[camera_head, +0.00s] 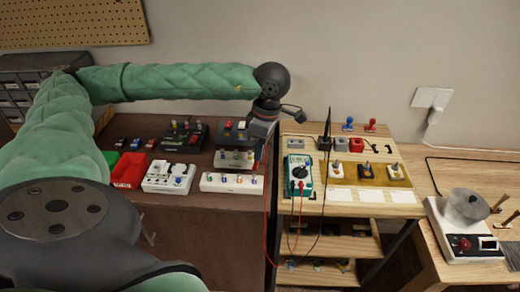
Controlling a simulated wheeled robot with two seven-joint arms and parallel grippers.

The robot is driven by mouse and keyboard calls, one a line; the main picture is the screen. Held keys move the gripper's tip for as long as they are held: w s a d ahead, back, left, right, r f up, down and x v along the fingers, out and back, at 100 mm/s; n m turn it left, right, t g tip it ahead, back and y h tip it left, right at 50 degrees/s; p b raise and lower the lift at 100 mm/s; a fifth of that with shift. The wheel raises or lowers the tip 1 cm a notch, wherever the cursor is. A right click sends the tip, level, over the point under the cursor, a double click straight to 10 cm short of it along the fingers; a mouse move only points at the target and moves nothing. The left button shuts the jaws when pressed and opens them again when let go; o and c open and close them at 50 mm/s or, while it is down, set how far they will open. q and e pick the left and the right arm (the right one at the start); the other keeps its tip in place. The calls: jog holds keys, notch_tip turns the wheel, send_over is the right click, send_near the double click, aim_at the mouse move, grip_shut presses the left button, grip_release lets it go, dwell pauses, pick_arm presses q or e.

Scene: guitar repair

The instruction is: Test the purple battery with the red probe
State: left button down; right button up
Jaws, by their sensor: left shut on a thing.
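My left arm reaches across the back and its gripper (260,138) points down over the right end of the dark cabinet top. It is shut on the red probe (260,154), a thin red shape largely hidden by the fingers. A red lead (267,212) hangs from there and loops to the teal multimeter (299,174) on the wooden stand. Small batteries stand in a white strip holder (231,188) below the gripper, and more stand in a holder (234,160) just behind. Which battery is purple is too small to tell. My right gripper is not in view.
A red bin (129,170) and a white power strip-like box (168,179) stand left on the cabinet. A black probe (328,122) stands upright on the wooden stand. Toggle switches on a yellow tray (368,174) are nearby. A white device (464,234) stands far right.

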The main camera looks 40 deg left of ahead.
pick_arm(q)
jog(key=shift+b, duration=0.6)
dwell(1.1)
jog(key=shift+f+b, duration=0.6)
jog(key=shift+b, duration=0.05)
dwell(0.8)
jog(key=shift+b, duration=0.4)
dwell(2.0)
jog(key=shift+r, duration=0.15)
dwell(1.7)
jog(key=shift+r+p, duration=0.7)
jog(key=shift+r, duration=2.15)
